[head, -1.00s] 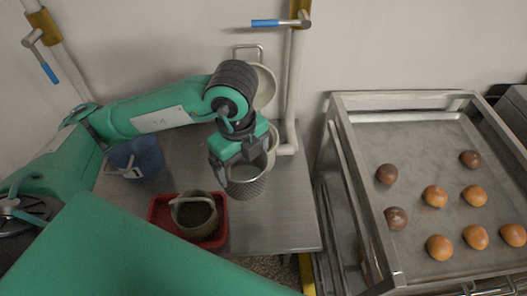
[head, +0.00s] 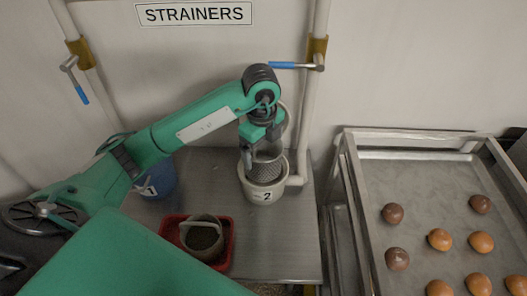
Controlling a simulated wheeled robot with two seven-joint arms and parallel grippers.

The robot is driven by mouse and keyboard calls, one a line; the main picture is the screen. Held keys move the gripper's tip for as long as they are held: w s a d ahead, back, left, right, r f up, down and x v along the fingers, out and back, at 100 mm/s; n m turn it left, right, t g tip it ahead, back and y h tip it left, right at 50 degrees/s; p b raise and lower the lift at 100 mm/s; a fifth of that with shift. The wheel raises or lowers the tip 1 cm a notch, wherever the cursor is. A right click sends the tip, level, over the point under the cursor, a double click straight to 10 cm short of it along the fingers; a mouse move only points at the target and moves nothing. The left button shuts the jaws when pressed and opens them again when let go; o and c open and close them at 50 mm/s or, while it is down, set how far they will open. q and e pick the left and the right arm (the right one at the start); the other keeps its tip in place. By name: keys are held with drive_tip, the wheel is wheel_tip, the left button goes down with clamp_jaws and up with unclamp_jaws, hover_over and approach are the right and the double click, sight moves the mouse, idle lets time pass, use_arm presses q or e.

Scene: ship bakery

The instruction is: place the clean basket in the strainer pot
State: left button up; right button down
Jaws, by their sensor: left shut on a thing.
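My left gripper (head: 262,143) is shut on a grey perforated metal basket (head: 265,169) and holds it upright. The basket is at the mouth of a cream pot marked "2" (head: 264,193), on the metal table at the foot of a pipe. The pot's rim shows around the basket's lower part; I cannot tell exactly how deep it sits. A blue pot marked "1" (head: 158,183) stands at the left, partly behind my arm. Another basket with a handle and dark contents (head: 202,234) sits in a red tray (head: 226,254). My right gripper is not in view.
The metal table (head: 280,245) has free room at its front right. A "STRAINERS" sign (head: 194,13) is on the wall. Pipes with blue-handled valves (head: 283,65) rise behind the table. A metal-framed tray (head: 375,172) with several brown buns stands at the right.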

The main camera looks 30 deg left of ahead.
sight(263, 159)
use_arm(q)
drive_tip(key=w, duration=0.1)
drive_tip(key=w+a+p, duration=0.1)
drive_tip(key=w, duration=0.1)
drive_tip(key=shift+a, duration=0.25)
wheel_tip(263, 159, down, 2)
drive_tip(key=shift+s+f+p, duration=0.15)
drive_tip(key=shift+f+p, duration=0.05)
drive_tip(key=shift+p, duration=0.4)
wheel_tip(263, 159, down, 4)
drive_tip(key=shift+r+p, duration=0.15)
drive_tip(key=shift+p, duration=1)
drive_tip(key=shift+w+f+p, duration=0.2)
drive_tip(key=shift+f+p, duration=0.1)
drive_tip(key=shift+f, duration=0.15)
drive_tip(key=shift+f, duration=0.1)
drive_tip(key=shift+f+b, duration=0.4)
drive_tip(key=shift+b, duration=0.1)
drive_tip(key=shift+f, duration=0.15)
